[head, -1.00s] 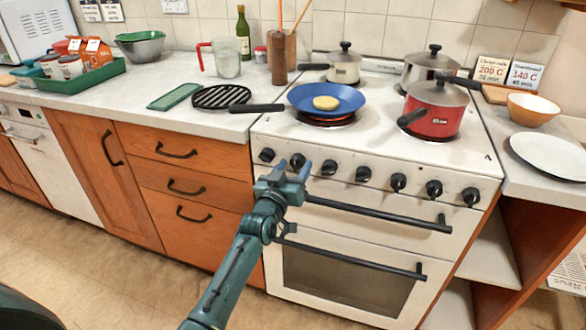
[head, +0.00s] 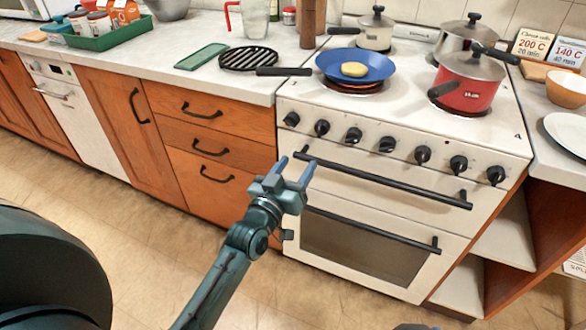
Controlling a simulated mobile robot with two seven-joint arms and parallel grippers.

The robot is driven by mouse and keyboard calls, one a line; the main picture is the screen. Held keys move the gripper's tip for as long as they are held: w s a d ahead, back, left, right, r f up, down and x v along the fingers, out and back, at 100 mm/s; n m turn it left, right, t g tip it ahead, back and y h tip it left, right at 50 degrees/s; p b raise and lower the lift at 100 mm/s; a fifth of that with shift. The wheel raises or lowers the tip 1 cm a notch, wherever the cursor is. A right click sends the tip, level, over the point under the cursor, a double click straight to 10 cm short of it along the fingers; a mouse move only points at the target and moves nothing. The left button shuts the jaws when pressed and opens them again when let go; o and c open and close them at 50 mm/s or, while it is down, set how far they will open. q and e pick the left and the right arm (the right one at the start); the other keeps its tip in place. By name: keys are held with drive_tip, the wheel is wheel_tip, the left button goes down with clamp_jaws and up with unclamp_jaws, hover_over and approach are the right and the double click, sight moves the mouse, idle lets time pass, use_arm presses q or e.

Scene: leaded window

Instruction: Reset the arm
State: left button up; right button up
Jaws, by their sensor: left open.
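My left gripper (head: 294,168) shows in the head view in front of the stove's left side, near the left end of the upper oven handle. Its two fingers are apart with nothing between them. The left arm reaches up to it from the bottom of the picture. The white stove (head: 402,130) stands behind it, with a row of black knobs along its front. My right gripper does not show.
A blue pan (head: 375,64) with a round yellow patty (head: 354,70) sits on a glowing burner, its handle pointing left over the counter. A red pot (head: 466,91) stands to the right. Wooden drawers (head: 215,145) lie left of the stove. The floor in front is clear.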

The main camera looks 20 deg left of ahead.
use_arm(q)
drive_tip(key=shift+s, duration=0.45)
